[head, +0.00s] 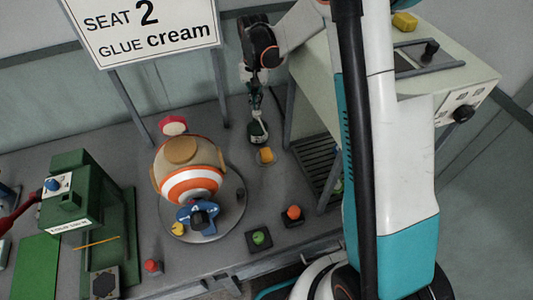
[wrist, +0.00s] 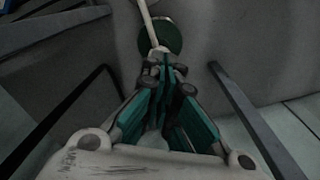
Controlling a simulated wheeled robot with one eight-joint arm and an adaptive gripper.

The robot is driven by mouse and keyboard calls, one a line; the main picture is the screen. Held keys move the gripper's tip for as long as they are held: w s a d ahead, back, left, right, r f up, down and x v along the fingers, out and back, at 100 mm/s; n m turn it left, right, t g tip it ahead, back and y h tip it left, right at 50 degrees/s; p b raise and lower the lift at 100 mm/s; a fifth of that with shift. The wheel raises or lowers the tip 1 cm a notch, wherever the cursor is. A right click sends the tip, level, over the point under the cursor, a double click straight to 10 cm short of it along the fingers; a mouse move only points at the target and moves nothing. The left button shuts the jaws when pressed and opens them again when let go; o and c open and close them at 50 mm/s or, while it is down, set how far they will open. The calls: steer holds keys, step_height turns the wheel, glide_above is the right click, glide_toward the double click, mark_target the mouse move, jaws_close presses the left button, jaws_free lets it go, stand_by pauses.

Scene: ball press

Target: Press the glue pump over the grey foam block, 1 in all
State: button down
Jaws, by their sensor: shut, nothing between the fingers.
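A dark green bottle with a white top, which looks like the glue pump (head: 258,133), stands at the back of the grey bench. In the wrist view a dark green round shape (wrist: 160,38) with a pale spout or rod shows just past my fingertips. My gripper (head: 257,108) points down over the pump, shut and empty; its fingers also meet in the wrist view (wrist: 165,60). I cannot tell whether the tips touch the pump's top. I cannot make out a grey foam block.
A round ball-like assembly (head: 190,185) stands on a turntable left of the pump. A green press machine (head: 70,200) is further left. Green (head: 259,237) and orange (head: 293,213) buttons sit at the front. A pale cabinet (head: 430,85) stands on the right; a sign (head: 145,30) stands behind.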

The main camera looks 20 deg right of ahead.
steer(key=shift+r+p, duration=1.25)
steer(key=shift+r, duration=1.25)
steer(key=s+r+n+t+b, duration=0.3)
steer(key=s+r, duration=0.9)
steer(key=s, duration=0.2)
steer(key=s+f+n+t+b, duration=0.3)
steer(key=s+t, duration=0.1)
steer(key=s, duration=1.1)
steer(key=shift+s, duration=0.25)
